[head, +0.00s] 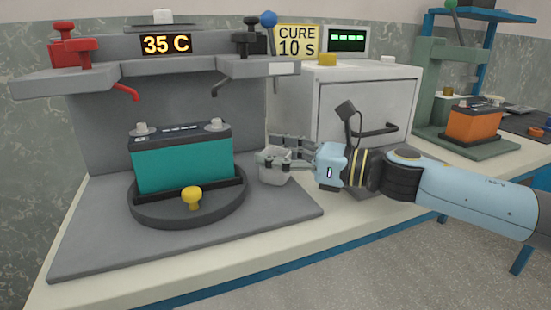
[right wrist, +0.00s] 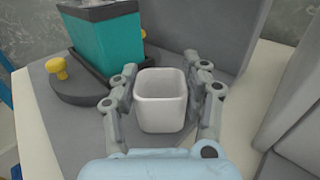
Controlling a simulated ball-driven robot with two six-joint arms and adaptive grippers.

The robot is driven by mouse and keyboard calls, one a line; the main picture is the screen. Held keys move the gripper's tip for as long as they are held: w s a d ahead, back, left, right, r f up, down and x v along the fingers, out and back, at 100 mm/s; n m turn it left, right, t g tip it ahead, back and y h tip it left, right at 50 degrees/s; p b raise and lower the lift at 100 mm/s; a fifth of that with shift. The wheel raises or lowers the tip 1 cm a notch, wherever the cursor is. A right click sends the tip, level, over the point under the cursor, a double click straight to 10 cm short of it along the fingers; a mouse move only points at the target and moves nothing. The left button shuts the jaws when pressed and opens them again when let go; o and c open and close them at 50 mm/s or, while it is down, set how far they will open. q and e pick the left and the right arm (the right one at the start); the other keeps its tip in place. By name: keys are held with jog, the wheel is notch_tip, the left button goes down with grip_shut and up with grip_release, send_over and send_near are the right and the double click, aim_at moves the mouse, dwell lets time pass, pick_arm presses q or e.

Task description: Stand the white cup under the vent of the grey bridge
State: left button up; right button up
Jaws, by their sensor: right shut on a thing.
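The white cup (head: 275,174) is upright between the fingers of my right gripper (head: 267,154), over the right part of the grey base plate. The right wrist view shows the empty inside of the cup (right wrist: 160,100) and a finger on either side of it; my gripper (right wrist: 161,70) is shut on it. I cannot tell whether the cup touches the plate. The grey bridge (head: 110,75) stands to the left, with a 35 C display, a red spout (head: 126,92) and a dark spout (head: 221,84) below its top. Which part is the vent is unclear. My left gripper is out of view.
A teal battery (head: 185,163) sits on a round black turntable (head: 150,212) with a yellow knob (head: 192,196), left of the cup. A white oven (head: 350,95) stands behind my right gripper. The front right of the base plate (head: 280,215) is clear.

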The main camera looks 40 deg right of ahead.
jog(key=o, duration=1)
jog(key=shift+f, duration=0.1)
jog(key=shift+o, duration=0.2)
